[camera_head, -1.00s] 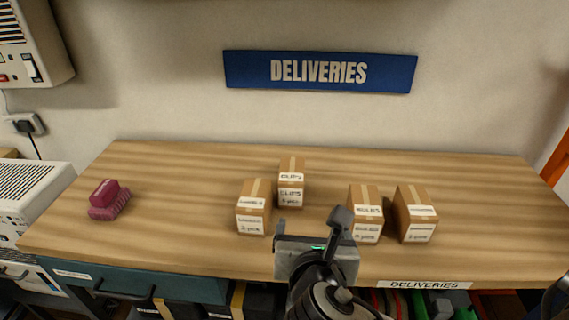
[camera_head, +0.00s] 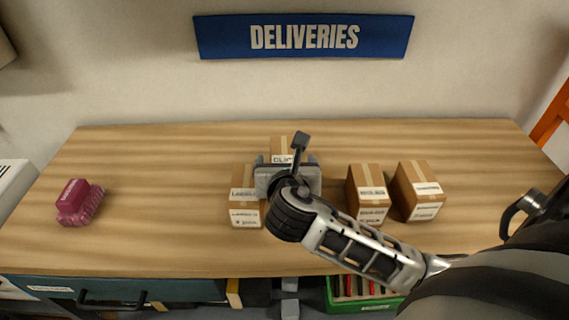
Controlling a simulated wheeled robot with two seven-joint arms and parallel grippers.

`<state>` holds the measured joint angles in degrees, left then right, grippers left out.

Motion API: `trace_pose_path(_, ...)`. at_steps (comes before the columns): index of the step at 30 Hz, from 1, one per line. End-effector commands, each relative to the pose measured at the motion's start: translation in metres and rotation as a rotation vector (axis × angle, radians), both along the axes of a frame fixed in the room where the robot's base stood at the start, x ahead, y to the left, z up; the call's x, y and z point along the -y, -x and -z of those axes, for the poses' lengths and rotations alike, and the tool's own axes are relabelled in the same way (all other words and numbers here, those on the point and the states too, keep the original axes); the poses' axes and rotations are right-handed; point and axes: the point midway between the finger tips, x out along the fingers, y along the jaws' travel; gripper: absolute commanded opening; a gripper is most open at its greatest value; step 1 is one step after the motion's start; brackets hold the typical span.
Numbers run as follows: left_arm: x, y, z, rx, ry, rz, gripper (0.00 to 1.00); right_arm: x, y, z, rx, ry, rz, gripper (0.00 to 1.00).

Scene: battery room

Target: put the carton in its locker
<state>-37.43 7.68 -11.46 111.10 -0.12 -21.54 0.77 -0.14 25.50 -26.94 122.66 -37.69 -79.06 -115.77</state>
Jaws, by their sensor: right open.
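Several small brown cartons with white labels stand upright on the wooden bench (camera_head: 150,245). The carton whose label reads like "CLIPS" (camera_head: 282,145) is behind my right gripper (camera_head: 286,160), which hides its lower part. My right gripper is open and reaches toward that carton; I cannot tell whether the fingers are beside it or touch it. A carton (camera_head: 245,215) stands just left of the gripper. Two more cartons (camera_head: 370,213) and (camera_head: 419,209) stand to the right. No locker is in view. My left gripper is not in view.
A blue "DELIVERIES" sign (camera_head: 304,37) hangs on the wall. Below the front edge are a teal drawer (camera_head: 60,291) and a green crate (camera_head: 345,303). The bench between brush and cartons is clear.

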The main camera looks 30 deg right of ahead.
Motion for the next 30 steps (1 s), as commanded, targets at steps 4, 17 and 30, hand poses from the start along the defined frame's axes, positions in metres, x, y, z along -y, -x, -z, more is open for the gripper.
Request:
trace_pose_path(4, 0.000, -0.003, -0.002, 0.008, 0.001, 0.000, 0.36, 0.009, -0.014, 0.006, 0.000, 0.001, 0.002, 0.84)
trace_pose_path(17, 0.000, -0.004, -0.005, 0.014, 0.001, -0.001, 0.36, 0.026, -0.042, 0.020, 0.000, -0.001, 0.000, 0.84)
trace_pose_path(30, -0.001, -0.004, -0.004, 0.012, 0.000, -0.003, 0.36, 0.025, -0.041, 0.019, 0.003, -0.001, 0.000, 0.22)
